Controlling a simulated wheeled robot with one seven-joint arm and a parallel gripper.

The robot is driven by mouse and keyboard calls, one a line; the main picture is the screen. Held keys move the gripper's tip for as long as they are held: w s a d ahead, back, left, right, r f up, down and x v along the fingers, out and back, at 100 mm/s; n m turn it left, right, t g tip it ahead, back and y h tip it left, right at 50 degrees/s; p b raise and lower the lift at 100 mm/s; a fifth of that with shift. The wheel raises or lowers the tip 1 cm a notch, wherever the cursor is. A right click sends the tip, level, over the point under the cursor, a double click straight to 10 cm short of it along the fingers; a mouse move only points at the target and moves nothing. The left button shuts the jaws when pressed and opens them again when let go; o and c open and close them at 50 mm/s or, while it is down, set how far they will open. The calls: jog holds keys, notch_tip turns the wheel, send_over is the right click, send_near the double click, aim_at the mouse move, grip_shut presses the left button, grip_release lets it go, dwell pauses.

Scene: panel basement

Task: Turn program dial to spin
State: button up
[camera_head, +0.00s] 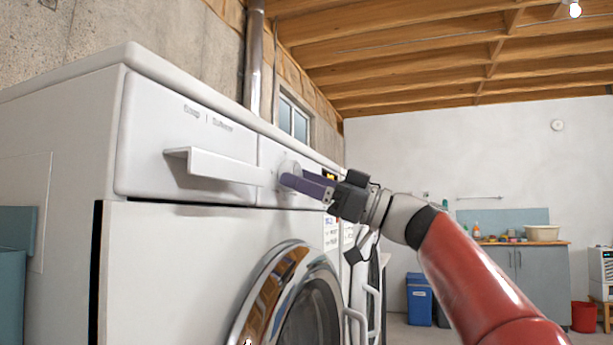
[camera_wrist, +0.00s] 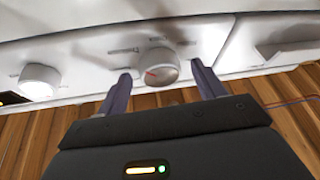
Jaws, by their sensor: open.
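The white washing machine (camera_head: 160,255) stands at the left in the head view, with a control panel along its top front. A round white dial (camera_wrist: 160,66) with a red pointer mark shows in the wrist view, with small labels around it that I cannot read. In the head view the dial (camera_head: 289,168) is partly hidden behind my gripper. My gripper (camera_head: 290,182) is open at the panel front. In the wrist view its two purple fingers (camera_wrist: 160,72) are spread to the left and right of the dial. I cannot tell whether they touch it.
A second white knob (camera_wrist: 39,82) is at the left in the wrist view. The detergent drawer handle (camera_head: 222,166) juts out beside my gripper. The round chrome door (camera_head: 290,300) is below. A counter (camera_head: 515,243) and blue bin (camera_head: 419,298) stand far off.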

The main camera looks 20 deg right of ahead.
jog(key=c, duration=1)
jog(key=shift+f+m+b, duration=0.15)
jog(key=shift+m+b, duration=0.25)
jog(key=shift+b, duration=0.05)
